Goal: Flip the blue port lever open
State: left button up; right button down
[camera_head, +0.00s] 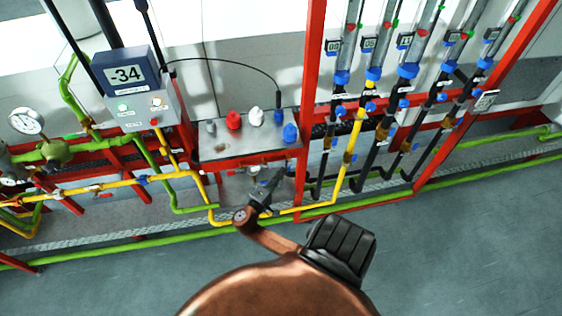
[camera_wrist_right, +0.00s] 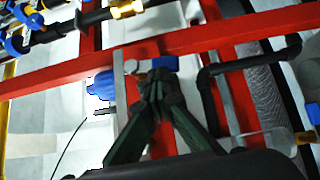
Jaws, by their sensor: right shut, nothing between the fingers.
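A blue port fitting (camera_head: 290,133) stands at the right end of a grey panel (camera_head: 220,148) on the red frame, beside red and white ones. A rounded blue part (camera_wrist_right: 103,86) shows left of my fingers in the right wrist view, and a small blue block (camera_wrist_right: 165,63) shows just beyond their tips. I cannot tell which of these is the lever, or its exact angle. My right gripper (camera_head: 276,179) is below the panel's front edge, shut and empty. Its fingertips (camera_wrist_right: 157,82) come together close to the blue block; contact is unclear. My left gripper is out of view.
A display box (camera_head: 124,73) reading -34 stands left of the panel. Vertical tubes with blue fittings (camera_head: 342,77) stand at the right behind a red post (camera_head: 312,60). Yellow (camera_head: 180,174) and green pipes (camera_head: 120,247) run low. The grey floor (camera_head: 480,240) in front is clear.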

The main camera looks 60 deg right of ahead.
jog(key=shift+d, duration=0.1)
dwell(0.8)
jog(key=shift+w, duration=0.1)
jog(key=w+a+r+b, duration=0.1)
jog(key=w+a+b, duration=0.1)
jog(key=a, duration=1.1)
jog(key=shift+w+r, duration=0.2)
jog(key=shift+w, duration=0.15)
